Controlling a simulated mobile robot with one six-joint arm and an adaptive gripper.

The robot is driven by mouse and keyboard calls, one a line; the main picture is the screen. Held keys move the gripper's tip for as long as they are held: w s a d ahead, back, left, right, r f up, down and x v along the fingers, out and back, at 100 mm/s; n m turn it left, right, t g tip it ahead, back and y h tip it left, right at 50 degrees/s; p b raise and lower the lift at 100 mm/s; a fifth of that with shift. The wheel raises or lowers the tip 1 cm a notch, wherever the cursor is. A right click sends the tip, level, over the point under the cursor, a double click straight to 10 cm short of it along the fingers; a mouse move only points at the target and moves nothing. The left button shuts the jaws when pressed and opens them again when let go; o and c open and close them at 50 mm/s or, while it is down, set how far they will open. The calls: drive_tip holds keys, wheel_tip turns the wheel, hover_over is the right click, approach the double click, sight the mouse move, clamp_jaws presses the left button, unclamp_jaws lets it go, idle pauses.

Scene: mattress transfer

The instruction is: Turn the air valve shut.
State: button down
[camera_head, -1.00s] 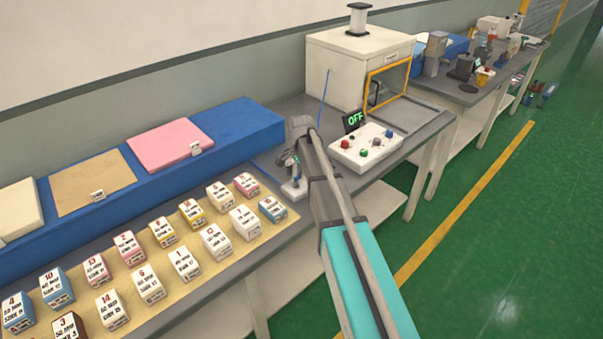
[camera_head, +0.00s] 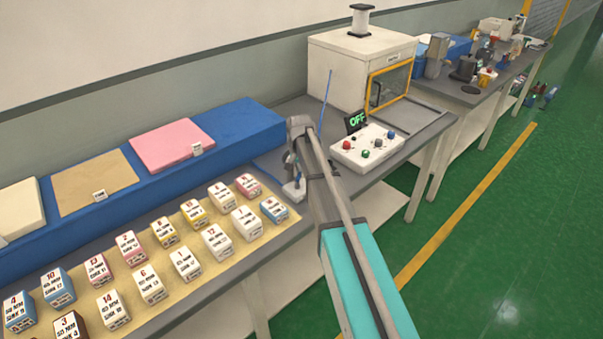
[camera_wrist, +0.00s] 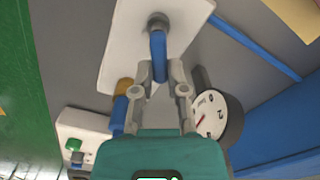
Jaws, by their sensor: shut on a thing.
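The air valve shows in the wrist view as a blue lever handle (camera_wrist: 158,47) on a grey round stem, mounted on a white plate (camera_wrist: 128,45). My gripper (camera_wrist: 158,72) is shut on the blue handle, one finger on each side. A round white-faced gauge (camera_wrist: 208,115) with a red needle sits right of the fingers. In the head view my gripper (camera_head: 291,168) is low over the small white valve base (camera_head: 292,191), and my arm partly hides that spot. The handle's angle cannot be made out there.
A white control box (camera_head: 367,149) with coloured buttons and a green OFF display (camera_head: 356,121) stands to the right. Behind it is a white cabinet (camera_head: 340,70) with a yellow-framed door. Labelled blocks (camera_head: 186,262) fill the tan mat on the left.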

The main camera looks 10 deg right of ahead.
drive_tip(key=n, duration=0.2)
drive_tip(key=a+n, duration=0.1)
drive_tip(key=n, duration=0.3)
drive_tip(key=shift+w+a, duration=0.2)
drive_tip(key=shift+a, duration=0.05)
drive_tip(key=n, duration=0.3)
drive_tip(key=a+n, duration=0.1)
drive_tip(key=n, duration=0.2)
drive_tip(key=shift+s+a, duration=0.1)
drive_tip(key=shift+s, duration=0.1)
drive_tip(key=c, duration=0.7)
unclamp_jaws()
drive_tip(key=shift+o, duration=0.2)
drive_tip(key=shift+m, duration=0.3)
